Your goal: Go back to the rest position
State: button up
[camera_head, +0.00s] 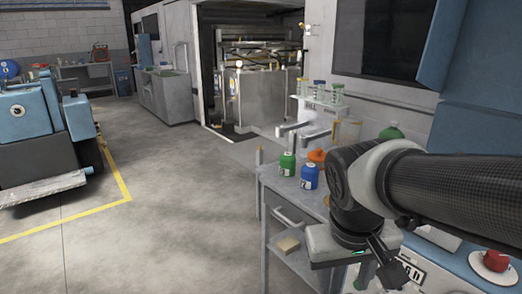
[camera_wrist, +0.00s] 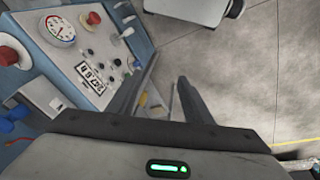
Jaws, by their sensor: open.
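My gripper (camera_wrist: 168,72) is open and empty in the wrist view, with its two dark fingers apart over the floor. It also shows in the head view at the lower right (camera_head: 386,272), pointing down beside the grey bench, partly hidden by my wrist. My arm reaches in from the right edge of the head view. A blue control panel (camera_wrist: 90,62) with a gauge, black knobs and a number label lies left of the fingers in the wrist view.
A grey bench (camera_head: 272,205) holds a green bottle (camera_head: 287,163), a blue bottle (camera_head: 309,177) and a rack of vials (camera_head: 320,100). A red button (camera_head: 495,260) sits at the right. A blue vehicle (camera_head: 35,115) stands left behind yellow floor lines. The middle floor (camera_head: 175,200) is clear.

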jog(key=s+r+t+y+p, duration=0.1)
jog(key=s+r+t+p, duration=0.2)
jog(key=r+p, duration=2.1)
notch_tip(320, 180, up, 5)
jog(key=shift+a+f+m, duration=0.2)
jog(key=shift+a+m, duration=0.05)
jog(key=shift+m, duration=0.05)
